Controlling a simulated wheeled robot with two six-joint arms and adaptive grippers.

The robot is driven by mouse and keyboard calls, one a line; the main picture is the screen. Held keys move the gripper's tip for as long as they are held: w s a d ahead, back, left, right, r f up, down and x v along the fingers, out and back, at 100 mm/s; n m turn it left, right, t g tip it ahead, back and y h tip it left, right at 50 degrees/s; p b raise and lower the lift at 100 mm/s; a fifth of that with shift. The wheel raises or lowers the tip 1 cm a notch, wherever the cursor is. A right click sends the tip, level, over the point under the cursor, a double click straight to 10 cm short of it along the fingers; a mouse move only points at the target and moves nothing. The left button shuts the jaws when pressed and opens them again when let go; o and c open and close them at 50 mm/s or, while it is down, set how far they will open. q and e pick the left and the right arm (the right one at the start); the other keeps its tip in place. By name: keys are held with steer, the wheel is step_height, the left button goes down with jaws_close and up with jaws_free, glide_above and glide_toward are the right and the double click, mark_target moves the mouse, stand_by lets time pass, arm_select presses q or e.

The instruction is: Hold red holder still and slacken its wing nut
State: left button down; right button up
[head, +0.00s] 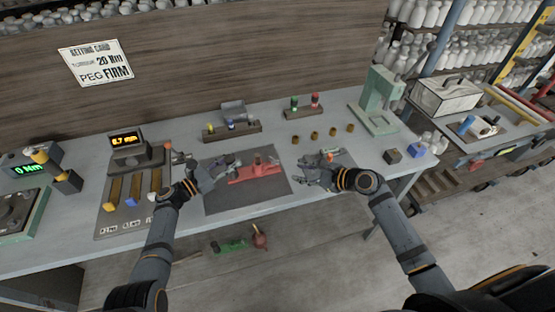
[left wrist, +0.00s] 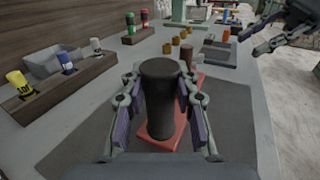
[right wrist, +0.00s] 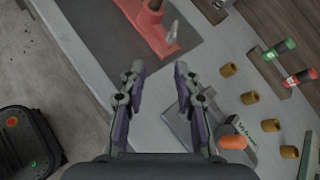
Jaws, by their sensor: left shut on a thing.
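The red holder (head: 262,173) lies on the dark mat in the middle of the bench. In the left wrist view a thick black post (left wrist: 158,105) stands upright over its red base (left wrist: 190,118). My left gripper (head: 236,163) has its fingers on both sides of this post, shut on it. The red holder (right wrist: 150,27) also shows in the right wrist view, with a pale grey wing-like piece, seemingly the wing nut (right wrist: 173,29), at its side. My right gripper (right wrist: 160,68) is open and empty, right of the holder and apart from it.
A grey plate (head: 343,160) with an orange-topped piece (head: 329,154) lies by my right gripper. Several brass cylinders (head: 315,135) stand behind it. A rack with green and red cylinders (head: 305,108) and a green press (head: 380,105) stand further back. A display (head: 125,141) reads about 0.7.

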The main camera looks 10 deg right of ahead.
mark_target(277, 160)
steer(key=w+a+f+m, duration=0.1)
steer(key=w+a, duration=0.1)
steer(key=w, duration=0.1)
steer(key=w+a+f+m, duration=0.1)
steer(key=w+a+m, duration=0.1)
steer(key=w, duration=0.1)
steer(key=w+a+f+m, duration=0.1)
steer(key=w+a, duration=0.1)
steer(key=w, duration=0.1)
steer(key=shift+w+a+t+y, duration=0.15)
steer(key=shift+w+t+y, duration=0.15)
steer(key=shift+w+y, duration=0.1)
jaws_close()
